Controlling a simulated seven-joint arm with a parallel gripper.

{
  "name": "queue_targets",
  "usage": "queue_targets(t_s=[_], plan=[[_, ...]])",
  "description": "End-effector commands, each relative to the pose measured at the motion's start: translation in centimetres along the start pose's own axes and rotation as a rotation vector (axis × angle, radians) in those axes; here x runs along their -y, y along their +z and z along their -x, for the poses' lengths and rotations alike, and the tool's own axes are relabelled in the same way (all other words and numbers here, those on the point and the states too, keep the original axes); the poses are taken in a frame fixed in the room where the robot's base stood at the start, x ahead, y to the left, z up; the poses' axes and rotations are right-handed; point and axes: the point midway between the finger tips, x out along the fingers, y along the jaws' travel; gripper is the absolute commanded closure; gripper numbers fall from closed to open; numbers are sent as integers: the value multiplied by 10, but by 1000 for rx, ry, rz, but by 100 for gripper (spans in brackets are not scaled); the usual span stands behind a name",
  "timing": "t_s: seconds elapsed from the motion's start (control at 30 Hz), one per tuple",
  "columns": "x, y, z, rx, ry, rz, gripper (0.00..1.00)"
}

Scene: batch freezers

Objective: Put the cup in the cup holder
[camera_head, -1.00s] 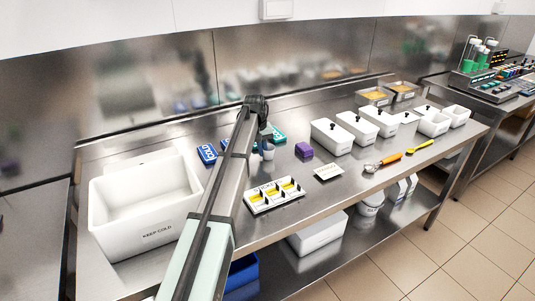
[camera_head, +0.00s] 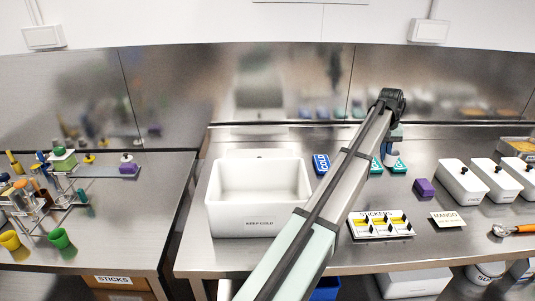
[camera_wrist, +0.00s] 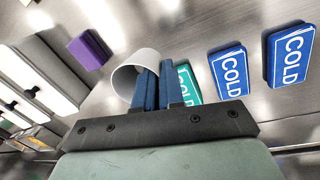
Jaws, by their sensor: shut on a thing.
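A white cup (camera_wrist: 128,78) is tilted at my gripper's fingertips in the wrist view, its open end showing. My gripper (camera_wrist: 158,76) has blue fingers shut on the cup's wall. On the left bench stand a clear rack (camera_head: 105,171) with several coloured items, a yellow cup (camera_head: 9,240) and a green cup (camera_head: 59,238). I cannot tell which part is the cup holder.
A white KEEP COLD bin (camera_head: 258,222) stands left of my arm. Blue COLD packs (camera_wrist: 229,72), a purple block (camera_head: 424,188), a STICKERS tray (camera_head: 381,234) and white lidded tubs (camera_head: 462,183) lie around. A gap separates the left bench from the middle one.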

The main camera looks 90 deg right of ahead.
Motion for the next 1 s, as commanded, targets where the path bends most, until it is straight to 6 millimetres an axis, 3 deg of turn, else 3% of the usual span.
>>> queue_targets(t_s=[0.17,0.27,0.6,1.0], plan=[[12,-5,2,-2,0,15,100],[34,-13,5,-6,0,42,100],[164,-49,24,-29,0,198,100],[328,-64,49,-57,1,388,100]])
